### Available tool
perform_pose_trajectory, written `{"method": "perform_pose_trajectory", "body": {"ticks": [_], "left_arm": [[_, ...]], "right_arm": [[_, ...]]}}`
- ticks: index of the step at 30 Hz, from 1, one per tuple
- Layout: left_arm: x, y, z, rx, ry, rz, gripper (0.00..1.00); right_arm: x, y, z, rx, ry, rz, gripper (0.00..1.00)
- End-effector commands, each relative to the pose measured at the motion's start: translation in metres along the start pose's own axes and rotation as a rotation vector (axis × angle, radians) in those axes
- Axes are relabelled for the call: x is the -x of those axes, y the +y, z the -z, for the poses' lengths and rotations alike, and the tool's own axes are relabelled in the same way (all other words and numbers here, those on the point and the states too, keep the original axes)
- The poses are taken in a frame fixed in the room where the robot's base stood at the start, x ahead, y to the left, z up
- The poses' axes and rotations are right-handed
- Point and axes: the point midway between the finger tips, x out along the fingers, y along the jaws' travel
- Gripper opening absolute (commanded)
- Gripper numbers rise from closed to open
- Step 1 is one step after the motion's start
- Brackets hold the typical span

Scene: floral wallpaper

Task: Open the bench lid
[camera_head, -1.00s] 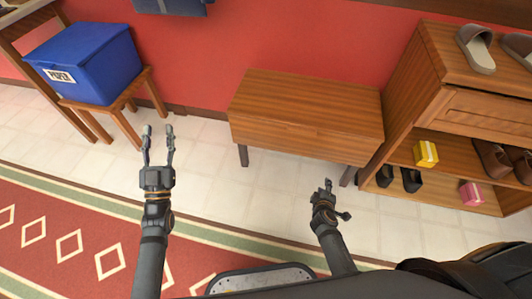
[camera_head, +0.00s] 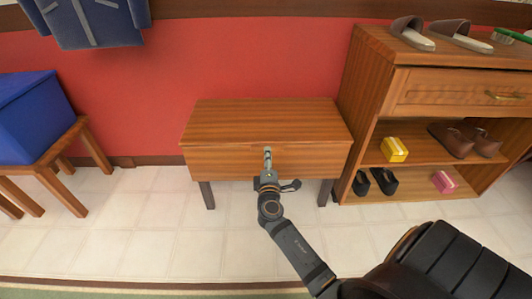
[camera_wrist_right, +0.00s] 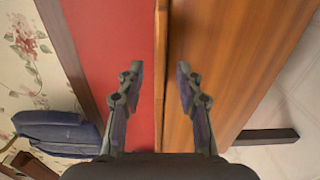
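The wooden bench (camera_head: 225,162) stands against the red wall on dark legs. Its lid (camera_head: 240,118) lies flat and looks shut. My right gripper (camera_head: 267,155) is in front of the bench, near the middle of the lid's front edge. In the right wrist view, my right gripper (camera_wrist_right: 160,88) is open with two fingers apart. The thin lid edge (camera_wrist_right: 161,60) runs between them, and the front panel (camera_wrist_right: 235,60) is on the right. I cannot tell whether either finger touches the wood. My left gripper is not in view.
A shoe cabinet (camera_head: 375,70) with slippers, shoes and small boxes stands close to the bench's right side. A blue box (camera_head: 30,115) on a small wooden stool is at the left. A blue jacket (camera_head: 95,20) hangs above. The tiled floor (camera_head: 140,235) before the bench is clear.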

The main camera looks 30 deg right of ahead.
Motion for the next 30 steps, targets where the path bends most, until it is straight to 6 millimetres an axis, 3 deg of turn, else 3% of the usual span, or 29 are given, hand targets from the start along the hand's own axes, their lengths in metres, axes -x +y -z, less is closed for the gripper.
{"method": "perform_pose_trajectory", "body": {"ticks": [6,17,25,30], "left_arm": [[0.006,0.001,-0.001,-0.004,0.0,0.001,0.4],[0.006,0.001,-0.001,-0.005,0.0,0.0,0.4],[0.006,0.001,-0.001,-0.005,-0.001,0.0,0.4],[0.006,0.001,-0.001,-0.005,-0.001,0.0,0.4]], "right_arm": [[-0.033,-0.001,0.0,0.002,0.0,0.0,0.36],[-0.04,-0.001,0.0,0.0,0.0,0.001,0.36],[-0.04,-0.001,0.0,0.0,0.0,0.001,0.0],[-0.04,-0.001,0.0,0.0,0.0,0.002,0.0]]}}
